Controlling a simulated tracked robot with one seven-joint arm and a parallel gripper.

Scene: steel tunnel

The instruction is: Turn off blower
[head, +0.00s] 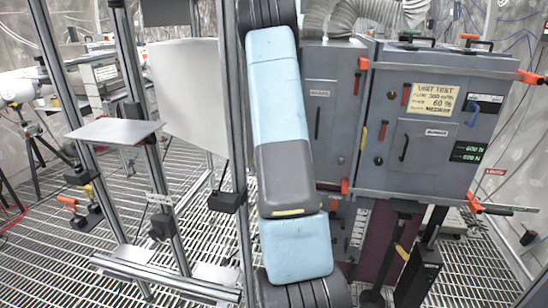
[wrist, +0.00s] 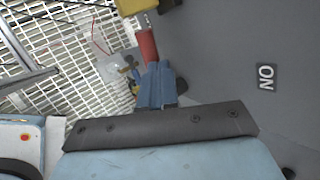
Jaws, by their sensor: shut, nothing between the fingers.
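A grey cabinet (head: 425,170) fills the right of the head view, with a black handle (head: 404,148), several small levers and knobs, and a yellow "UNIT TEST" sign (head: 436,103). I cannot tell which control belongs to the blower. In the wrist view a grey panel (wrist: 225,60) bears a dark label with the letters O and N (wrist: 267,77), turned sideways. My gripper (wrist: 158,68) shows there as blue fingers, shut and empty, close to a red cylindrical part (wrist: 147,45). I cannot tell whether they touch. In the head view my gripper does not show; my arm hides part of the cabinet.
A ribbed grey hose (head: 365,14) runs above the cabinet. Orange-red clamps (head: 530,77) stick out at its right side. Metal posts and a small flat plate (head: 113,131) stand at the left. A yellow part (wrist: 136,6) shows beyond my gripper.

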